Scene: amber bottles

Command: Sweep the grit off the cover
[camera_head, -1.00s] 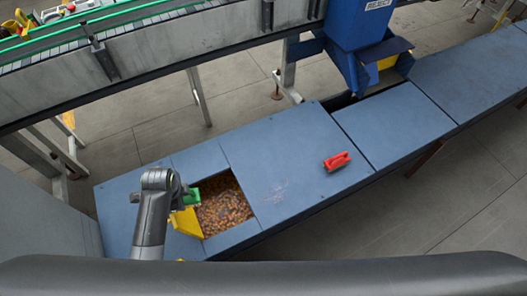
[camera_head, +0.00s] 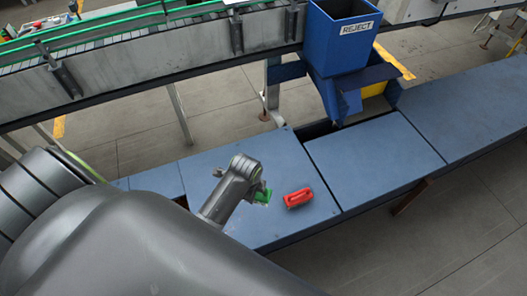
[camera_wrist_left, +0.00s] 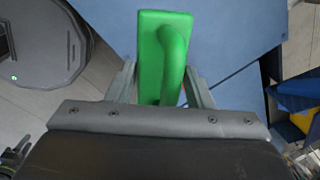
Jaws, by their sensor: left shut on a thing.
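My left gripper (camera_head: 257,191) is shut on a green block with a curved handle (camera_head: 264,196), low over or on the blue cover panel (camera_head: 245,155); I cannot tell if it touches. In the left wrist view the green block (camera_wrist_left: 150,55) stands between the fingers (camera_wrist_left: 160,85), with the blue surface beyond. A red block with a handle (camera_head: 298,198) lies on the cover just right of the green one, apart from it. I cannot make out grit on the cover now; my left arm hides much of the near left part. My right gripper is out of view.
A blue reject bin (camera_head: 341,40) and its chute stand behind the cover, with a yellow container (camera_head: 374,89) beside it. A conveyor (camera_head: 150,55) runs along the back. Another bare blue panel (camera_head: 375,155) lies to the right. My arm mostly hides the open pit.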

